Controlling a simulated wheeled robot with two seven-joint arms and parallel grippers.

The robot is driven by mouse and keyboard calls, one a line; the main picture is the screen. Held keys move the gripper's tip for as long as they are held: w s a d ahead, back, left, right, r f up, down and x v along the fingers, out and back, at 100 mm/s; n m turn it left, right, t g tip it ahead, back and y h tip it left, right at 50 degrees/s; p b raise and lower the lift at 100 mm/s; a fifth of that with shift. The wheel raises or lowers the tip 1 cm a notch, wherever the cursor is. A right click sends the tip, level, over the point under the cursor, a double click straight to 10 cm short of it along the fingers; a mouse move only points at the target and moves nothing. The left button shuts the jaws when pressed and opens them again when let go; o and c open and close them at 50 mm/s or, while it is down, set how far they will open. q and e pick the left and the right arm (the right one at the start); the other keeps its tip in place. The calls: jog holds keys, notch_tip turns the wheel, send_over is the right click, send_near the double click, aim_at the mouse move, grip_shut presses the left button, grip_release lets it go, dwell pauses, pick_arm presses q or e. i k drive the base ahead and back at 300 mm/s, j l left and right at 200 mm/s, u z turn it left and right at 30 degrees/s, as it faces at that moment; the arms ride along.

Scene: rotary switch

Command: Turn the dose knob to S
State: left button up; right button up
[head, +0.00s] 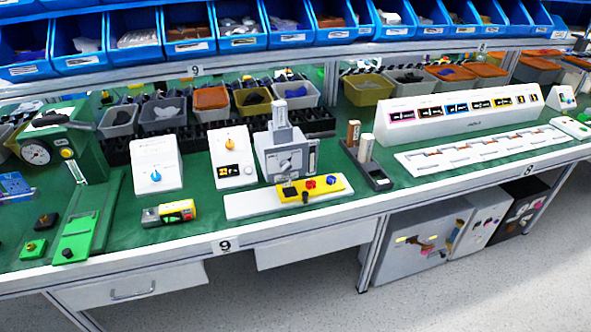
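Several devices with knobs stand on the green bench top (200,205). A white box with a blue knob (155,176) is left of centre. Right of it is a white box with a small lit display and an orange knob (249,170). A grey machine (288,158) with a dark round knob on its front stands beside that, behind a white plate. The lettering is too small to read, so I cannot tell which knob is the dose knob or where it points. Neither of my grippers is in view.
A yellow control box (314,190) with red and blue knobs lies on the white plate. A green press with a gauge (60,145) stands at the left. A yellow-black box (169,213) lies near the front edge. Grey and orange bins (211,99) line the back.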

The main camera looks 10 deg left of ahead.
aim_at(230, 144)
jog(key=i+l+u, duration=0.2)
jog(key=i+l, duration=0.2)
jog(key=l, duration=0.25)
jog(key=i+l+u, duration=0.1)
jog(key=i+l, duration=0.1)
jog(key=l, duration=0.1)
